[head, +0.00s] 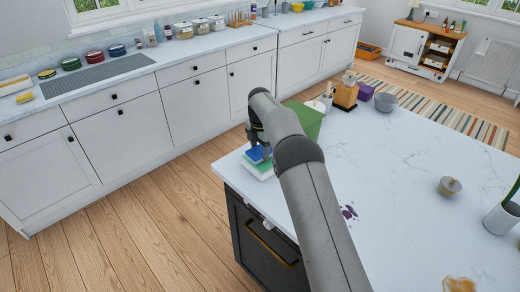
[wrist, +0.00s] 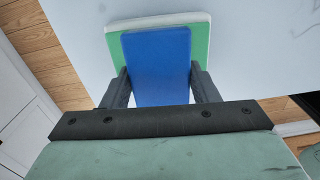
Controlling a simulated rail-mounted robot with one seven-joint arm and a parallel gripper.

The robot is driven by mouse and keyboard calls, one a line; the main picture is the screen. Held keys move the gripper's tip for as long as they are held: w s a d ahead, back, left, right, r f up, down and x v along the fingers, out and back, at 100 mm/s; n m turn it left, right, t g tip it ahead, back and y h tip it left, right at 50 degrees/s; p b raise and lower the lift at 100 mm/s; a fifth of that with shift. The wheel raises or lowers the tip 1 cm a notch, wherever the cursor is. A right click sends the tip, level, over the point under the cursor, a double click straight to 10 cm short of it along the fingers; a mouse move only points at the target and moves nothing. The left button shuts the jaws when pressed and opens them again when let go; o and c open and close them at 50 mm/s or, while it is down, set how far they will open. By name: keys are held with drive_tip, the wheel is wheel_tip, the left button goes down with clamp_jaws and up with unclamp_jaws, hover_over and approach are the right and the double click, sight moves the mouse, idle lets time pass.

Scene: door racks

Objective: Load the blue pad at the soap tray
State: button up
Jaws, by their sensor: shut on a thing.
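The blue pad (head: 256,154) is between the fingers of my gripper (head: 259,147), above the near-left corner of the white island. In the wrist view, the blue pad (wrist: 158,60) fills the gap between the two dark fingers of my gripper (wrist: 160,88). Beneath it is a flat green and white slab with rounded corners (head: 262,172), which also shows in the wrist view (wrist: 203,42). I cannot tell whether the pad touches the slab, nor whether the slab is the soap tray. My arm hides part of the island behind.
A green box (head: 306,119) stands close beyond my gripper, with a wooden-framed item (head: 346,93) and a grey bowl (head: 385,102) farther back. A purple stain (head: 348,212) lies right of my arm. The island edge (head: 232,178) is close on the left.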

sight(260, 150)
drive_tip(key=shift+f+b, duration=0.5)
drive_tip(key=shift+f, duration=0.55)
idle(1.9)
drive_tip(key=shift+r+p, duration=0.6)
drive_tip(key=shift+r, duration=3)
